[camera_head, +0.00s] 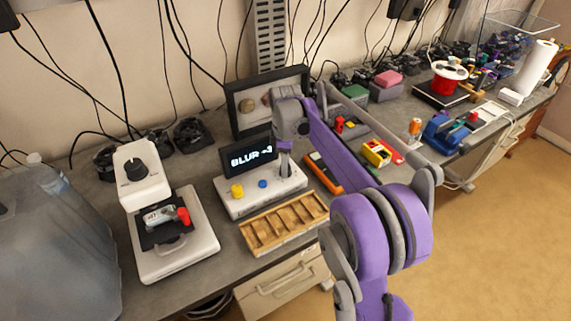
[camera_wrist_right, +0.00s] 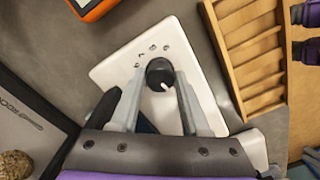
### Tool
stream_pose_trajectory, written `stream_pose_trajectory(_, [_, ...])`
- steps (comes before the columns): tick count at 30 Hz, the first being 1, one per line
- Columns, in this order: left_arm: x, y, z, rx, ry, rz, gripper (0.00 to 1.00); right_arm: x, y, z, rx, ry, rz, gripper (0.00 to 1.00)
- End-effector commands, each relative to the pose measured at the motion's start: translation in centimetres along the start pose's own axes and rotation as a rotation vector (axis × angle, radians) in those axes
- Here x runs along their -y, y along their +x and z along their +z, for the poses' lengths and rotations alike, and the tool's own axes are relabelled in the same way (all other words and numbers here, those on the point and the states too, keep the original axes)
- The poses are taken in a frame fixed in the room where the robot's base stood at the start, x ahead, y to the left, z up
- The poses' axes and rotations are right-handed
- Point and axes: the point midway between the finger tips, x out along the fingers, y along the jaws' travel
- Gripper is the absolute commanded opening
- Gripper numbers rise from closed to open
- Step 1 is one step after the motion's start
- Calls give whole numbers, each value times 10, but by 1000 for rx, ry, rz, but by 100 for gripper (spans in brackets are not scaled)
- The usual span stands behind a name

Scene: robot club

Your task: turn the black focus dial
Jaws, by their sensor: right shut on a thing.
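The black focus dial (camera_wrist_right: 160,74) has a white pointer mark and sits on a white console with small dark marks around it. My right gripper (camera_wrist_right: 160,88) is shut on the dial, one finger on each side. In the head view my right gripper (camera_head: 284,168) points down at the right end of the white console (camera_head: 250,203) and hides the dial. The console's dark screen (camera_head: 248,156) reads "BLUR +3". A yellow knob (camera_head: 237,190) and a blue knob (camera_head: 262,183) stand on its left part. My left gripper is not in view.
A white microscope-like device (camera_head: 172,255) with its own black knob (camera_head: 136,169) stands at left. A wooden compartment tray (camera_head: 283,223) lies in front of the console. An orange-edged device (camera_head: 323,172) lies to its right. A framed box (camera_head: 245,105) stands behind.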

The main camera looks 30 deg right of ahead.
Motion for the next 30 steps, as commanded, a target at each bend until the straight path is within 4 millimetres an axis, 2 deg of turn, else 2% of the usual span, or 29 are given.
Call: stream_pose_trajectory(30, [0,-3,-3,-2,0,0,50,0,0,0,0,963,1,0])
